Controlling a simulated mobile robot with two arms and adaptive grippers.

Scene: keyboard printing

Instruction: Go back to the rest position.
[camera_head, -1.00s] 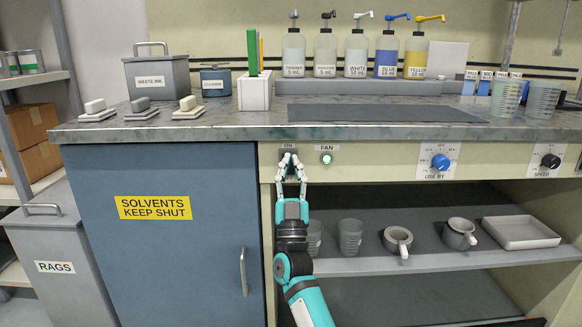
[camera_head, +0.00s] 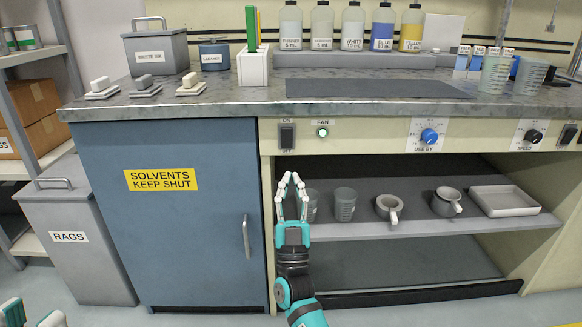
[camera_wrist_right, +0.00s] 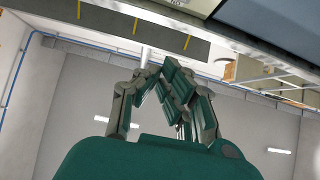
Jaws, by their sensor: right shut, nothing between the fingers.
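My right gripper (camera_head: 291,182) stands in front of the workbench in the head view, its fingers pointing up. It is shut and empty, with its tips below the fan switch (camera_head: 287,136) and apart from it. The right wrist view shows its fingers (camera_wrist_right: 168,85) with nothing between them. Part of my left gripper (camera_head: 32,313) shows at the bottom left corner of the head view, cut off by the edge. Its two visible fingers are spread apart, with nothing seen between them.
The blue cabinet (camera_head: 175,230) with its handle is left of my right gripper. A shelf (camera_head: 400,228) with cups, mugs and a tray (camera_head: 505,203) lies behind it and to the right. A rags bin (camera_head: 75,255) stands at the left. The green fan light (camera_head: 322,132) shows.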

